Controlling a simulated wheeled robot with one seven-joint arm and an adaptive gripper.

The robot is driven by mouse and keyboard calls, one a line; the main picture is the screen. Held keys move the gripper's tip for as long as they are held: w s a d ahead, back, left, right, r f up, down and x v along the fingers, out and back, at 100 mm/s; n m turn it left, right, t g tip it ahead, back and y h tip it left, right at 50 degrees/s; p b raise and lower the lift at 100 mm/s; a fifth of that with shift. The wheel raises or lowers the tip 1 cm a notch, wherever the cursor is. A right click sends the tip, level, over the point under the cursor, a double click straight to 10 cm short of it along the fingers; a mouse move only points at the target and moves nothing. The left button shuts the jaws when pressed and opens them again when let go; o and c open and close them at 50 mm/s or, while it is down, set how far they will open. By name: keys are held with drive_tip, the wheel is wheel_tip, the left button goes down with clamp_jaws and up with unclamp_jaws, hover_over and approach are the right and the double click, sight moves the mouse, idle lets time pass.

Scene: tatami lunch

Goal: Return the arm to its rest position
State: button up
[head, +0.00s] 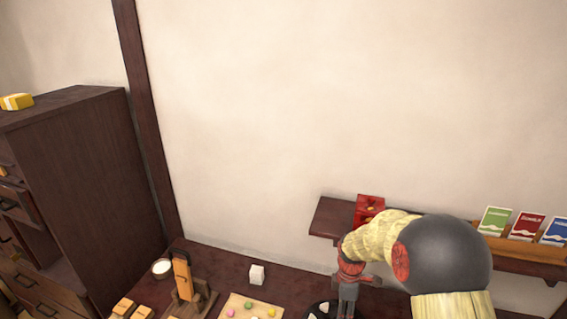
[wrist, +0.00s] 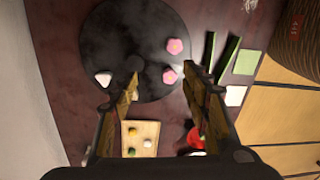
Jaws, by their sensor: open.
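My gripper (head: 347,297) shows at the lower right of the head view, at the end of my yellow-sleeved arm, pointing down over the low dark table. In the wrist view my gripper (wrist: 165,95) has its two fingers spread apart with nothing between them. Below it lies a round dark plate (wrist: 120,40) bearing two pink flower-shaped pieces (wrist: 174,46) and a white triangular piece (wrist: 103,78). The plate (head: 312,304) is partly hidden behind my gripper in the head view.
A wall shelf (head: 328,219) holds a red box (head: 369,208) and coloured packets (head: 494,220) close to my arm. A dark cabinet (head: 85,180) stands at left. The wall above is clear.

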drive_tip(key=s+r+m+t+b, duration=0.1)
drive_tip(key=s+r+m+t, duration=0.5)
drive_tip(key=s+r+m, duration=1)
drive_tip(key=s+r, duration=0.9)
drive_tip(key=r, duration=0.4)
drive_tip(key=shift+s+t, duration=0.3)
drive_tip(key=shift+a, duration=0.1)
